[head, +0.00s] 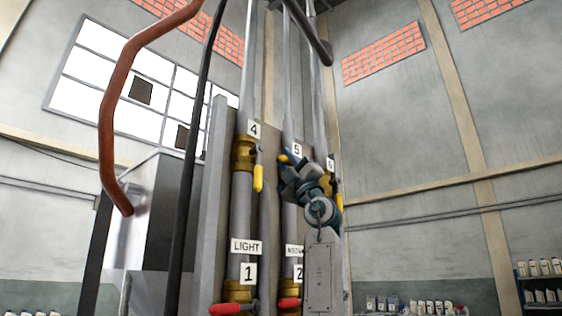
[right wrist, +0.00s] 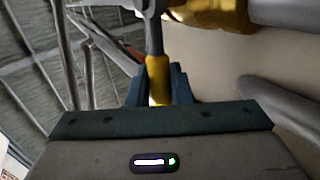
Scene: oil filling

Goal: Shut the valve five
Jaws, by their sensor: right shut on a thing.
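Valve five is on the middle pipe, under the label 5 (head: 297,149). Its body is mostly hidden behind my right gripper in the head view. My right gripper (head: 287,170) is at this valve and shut on its lever. In the right wrist view, the yellow grip of the valve five lever (right wrist: 158,78) sits between the blue fingers of the gripper (right wrist: 160,92). The lever's grey metal arm runs up from the grip toward the brass valve body (right wrist: 215,14). My left gripper is not in view.
Valve four (head: 244,153) is on the pipe to the left, with its yellow lever (head: 258,178) hanging down. The label 6 (head: 330,163) is just right of my gripper. Lower valves with red levers (head: 234,308) sit below. A bent red-brown pipe (head: 107,120) is at left.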

